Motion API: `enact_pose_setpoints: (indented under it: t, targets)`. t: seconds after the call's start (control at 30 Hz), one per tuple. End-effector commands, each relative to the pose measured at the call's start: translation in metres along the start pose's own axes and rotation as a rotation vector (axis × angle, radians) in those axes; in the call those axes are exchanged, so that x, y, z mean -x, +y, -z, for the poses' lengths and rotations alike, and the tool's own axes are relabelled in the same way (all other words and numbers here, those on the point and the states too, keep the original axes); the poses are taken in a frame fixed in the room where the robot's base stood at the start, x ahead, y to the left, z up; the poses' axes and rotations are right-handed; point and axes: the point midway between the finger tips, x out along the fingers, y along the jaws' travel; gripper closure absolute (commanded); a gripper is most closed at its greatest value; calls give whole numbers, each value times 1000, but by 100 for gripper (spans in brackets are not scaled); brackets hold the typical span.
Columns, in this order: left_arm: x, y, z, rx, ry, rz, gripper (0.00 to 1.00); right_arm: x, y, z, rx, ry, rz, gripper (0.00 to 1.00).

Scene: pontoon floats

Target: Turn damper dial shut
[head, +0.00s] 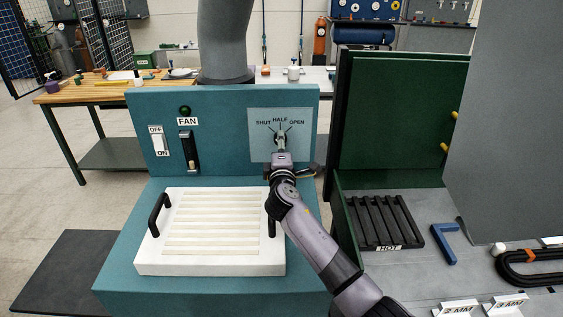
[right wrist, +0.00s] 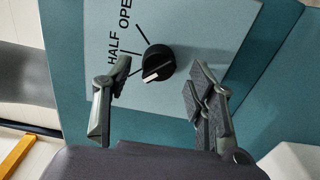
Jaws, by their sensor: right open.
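The damper dial (right wrist: 158,62) is a round black knob with a pale mark, on a light grey plate (right wrist: 200,30) lettered SHUT, HALF and OPEN. In the right wrist view its pale mark slants to the lower left; I cannot tell surely which word it meets. My right gripper (right wrist: 158,82) is open, with one finger on each side of the dial and gaps showing on both sides. In the head view the plate (head: 300,146) is on the teal panel (head: 225,110), and my right gripper (head: 281,148) partly hides the dial. The left gripper is out of view.
A white slatted lid (head: 210,225) with black handles lies below the panel. A green-walled station (head: 405,120) with a black HOT grate (head: 385,222) stands close on the right.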

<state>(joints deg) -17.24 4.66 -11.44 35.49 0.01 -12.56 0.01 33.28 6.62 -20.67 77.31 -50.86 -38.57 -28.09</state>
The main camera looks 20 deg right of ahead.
Motion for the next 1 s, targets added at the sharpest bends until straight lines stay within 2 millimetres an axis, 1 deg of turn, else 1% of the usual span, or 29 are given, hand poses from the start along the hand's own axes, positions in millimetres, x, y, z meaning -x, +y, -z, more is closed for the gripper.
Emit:
enact_pose_setpoints:
  t: [0.03,0.3,0.4,0.5,0.6,0.7,1.0]
  targets:
    - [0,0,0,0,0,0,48,9,-1,0,-2,2,0,48]
    - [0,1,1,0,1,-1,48,61,-1,0,-1,2,1,48]
    - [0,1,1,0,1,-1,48,77,-1,0,-1,2,2,48]
    - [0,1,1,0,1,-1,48,89,-1,0,0,2,1,48]
    - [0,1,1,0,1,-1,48,96,0,0,0,1,1,48]
    - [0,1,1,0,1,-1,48,98,-1,0,0,1,2,48]
    - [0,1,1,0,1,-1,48,98,0,0,0,1,1,48]
